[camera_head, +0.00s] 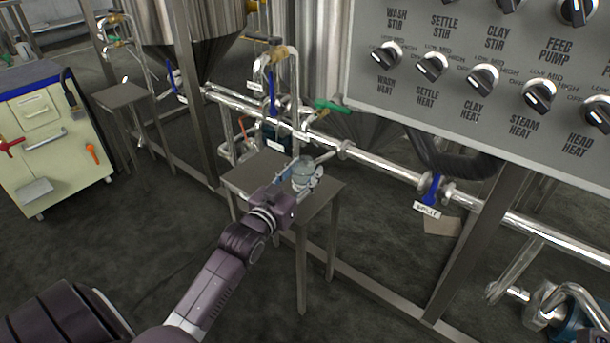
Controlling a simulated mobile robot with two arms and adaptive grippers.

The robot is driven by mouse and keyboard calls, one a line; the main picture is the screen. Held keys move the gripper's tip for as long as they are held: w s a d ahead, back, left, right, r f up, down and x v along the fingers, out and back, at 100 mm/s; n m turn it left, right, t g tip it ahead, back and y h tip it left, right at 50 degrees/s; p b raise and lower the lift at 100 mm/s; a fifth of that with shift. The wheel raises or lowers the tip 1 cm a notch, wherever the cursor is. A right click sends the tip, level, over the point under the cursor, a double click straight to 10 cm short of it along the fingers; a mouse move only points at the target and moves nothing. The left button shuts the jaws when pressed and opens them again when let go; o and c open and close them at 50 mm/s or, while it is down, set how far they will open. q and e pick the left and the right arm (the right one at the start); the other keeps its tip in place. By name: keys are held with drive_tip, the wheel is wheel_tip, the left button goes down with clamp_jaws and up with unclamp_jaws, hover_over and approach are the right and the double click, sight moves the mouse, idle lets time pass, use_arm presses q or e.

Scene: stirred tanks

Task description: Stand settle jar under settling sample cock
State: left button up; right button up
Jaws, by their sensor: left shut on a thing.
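My left gripper (300,190) reaches in over a small metal-topped stand (240,179) in the middle of the view. It is shut on a small clear glass jar (303,171), which looks upright at the stand's top. I cannot tell whether the jar's base touches the stand. A green-handled cock (330,107) is on the pipework above and behind the jar. Which fitting is the settling sample cock, and whether its outlet is right over the jar, I cannot tell.
A control panel (430,88) with several knobs fills the upper right. A steel pipe (385,171) with a blue-handled valve (431,188) runs behind the stand. Another small stand (120,95) and a tool cart (50,135) are at left.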

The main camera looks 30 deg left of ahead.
use_arm(q)
drive_tip(key=o, duration=1.2)
drive_tip(key=shift+f, duration=0.15)
